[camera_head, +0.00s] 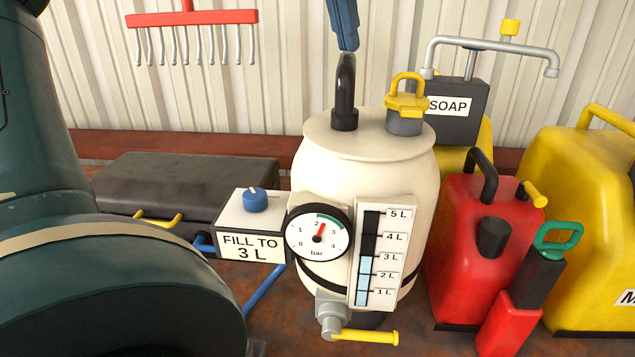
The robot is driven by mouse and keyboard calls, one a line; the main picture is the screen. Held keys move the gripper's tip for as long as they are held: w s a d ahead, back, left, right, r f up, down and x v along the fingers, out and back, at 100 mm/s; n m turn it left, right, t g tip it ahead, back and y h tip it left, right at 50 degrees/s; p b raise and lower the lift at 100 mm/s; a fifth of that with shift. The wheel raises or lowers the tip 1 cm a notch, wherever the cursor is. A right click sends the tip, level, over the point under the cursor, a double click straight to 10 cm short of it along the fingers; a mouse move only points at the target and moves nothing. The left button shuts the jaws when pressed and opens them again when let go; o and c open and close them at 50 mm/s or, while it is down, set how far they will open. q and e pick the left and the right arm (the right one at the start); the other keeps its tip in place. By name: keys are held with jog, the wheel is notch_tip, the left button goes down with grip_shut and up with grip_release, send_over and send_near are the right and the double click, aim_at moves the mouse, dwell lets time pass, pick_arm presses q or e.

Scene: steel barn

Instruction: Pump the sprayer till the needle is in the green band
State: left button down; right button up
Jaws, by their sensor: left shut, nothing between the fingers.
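The cream sprayer tank (362,185) stands upright in the middle. Its black pump handle (346,88) rises from the lid. My left gripper (346,48) comes down from the top edge, its blue fingers shut and empty, tips at the top of the handle; whether they touch is unclear. The round gauge (307,246) is on the tank's front. Its red needle (321,230) points up and slightly right, between 2 and 3 bar, toward the left part of the green band (328,217). My right gripper is not in view.
The level scale (370,222) is light blue up to about 3 L. A box with a blue knob (254,199) reads FILL TO 3 L. Below are a yellow tap lever (368,336), and right, a red can (462,235) and yellow cans. A black case (190,180) lies left.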

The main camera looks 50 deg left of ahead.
pick_arm(q)
jog(key=shift+r+p, duration=1.25)
jog(key=shift+p, duration=0.15)
jog(key=shift+r, duration=2.4)
jog(key=shift+f+b, duration=0.85)
jog(key=shift+f, duration=1.1)
jog(key=shift+r+p, duration=0.9)
jog(key=shift+r, duration=2.6)
jog(key=shift+r, duration=0.1)
